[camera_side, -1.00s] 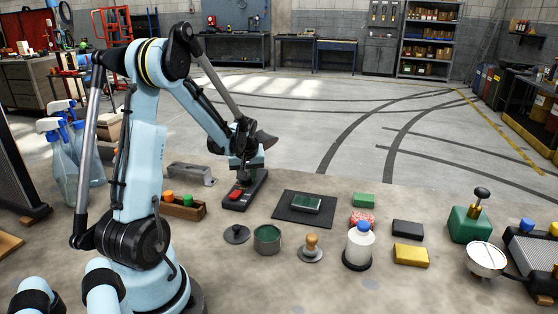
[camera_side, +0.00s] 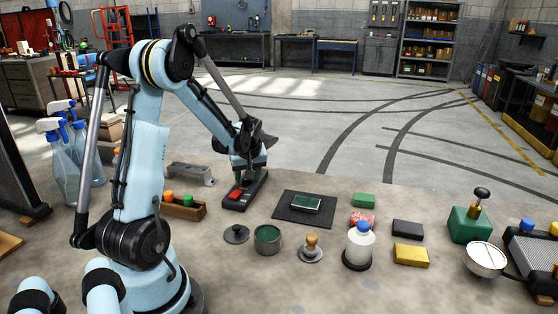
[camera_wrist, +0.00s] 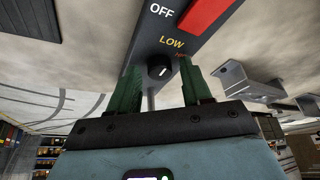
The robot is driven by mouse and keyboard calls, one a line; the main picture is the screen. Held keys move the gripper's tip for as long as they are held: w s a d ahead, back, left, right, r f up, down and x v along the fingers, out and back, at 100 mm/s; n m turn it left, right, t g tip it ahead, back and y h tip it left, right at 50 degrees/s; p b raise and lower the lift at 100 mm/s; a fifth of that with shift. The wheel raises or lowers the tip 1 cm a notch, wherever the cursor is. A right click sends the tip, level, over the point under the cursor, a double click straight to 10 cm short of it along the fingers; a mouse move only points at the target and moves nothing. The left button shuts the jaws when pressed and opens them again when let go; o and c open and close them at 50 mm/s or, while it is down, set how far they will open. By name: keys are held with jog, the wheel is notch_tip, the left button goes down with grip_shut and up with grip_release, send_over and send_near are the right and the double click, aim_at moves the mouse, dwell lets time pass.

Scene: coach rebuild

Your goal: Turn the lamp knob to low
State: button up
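In the wrist view the box (camera_wrist: 140,48) carries the labels OFF and LOW, and a small third marking is partly hidden by a finger. The round black knob (camera_wrist: 154,74) has a white pointer mark, tilted towards the upper right. My gripper (camera_wrist: 160,66) has its two green fingers apart, one on each side of the knob, with narrow gaps visible. In the side view my gripper (camera_side: 249,178) is at the far end of the box.
A wooden tray (camera_side: 184,212) with orange and green items and a grey bracket (camera_side: 190,172) lie left of the box. A dark mat (camera_side: 289,215) lies to the right. A round lid (camera_side: 236,234) and a green-filled tin (camera_side: 267,240) stand nearer.

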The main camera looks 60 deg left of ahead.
jog(key=shift+o, duration=0.3)
jog(key=v, duration=1.2)
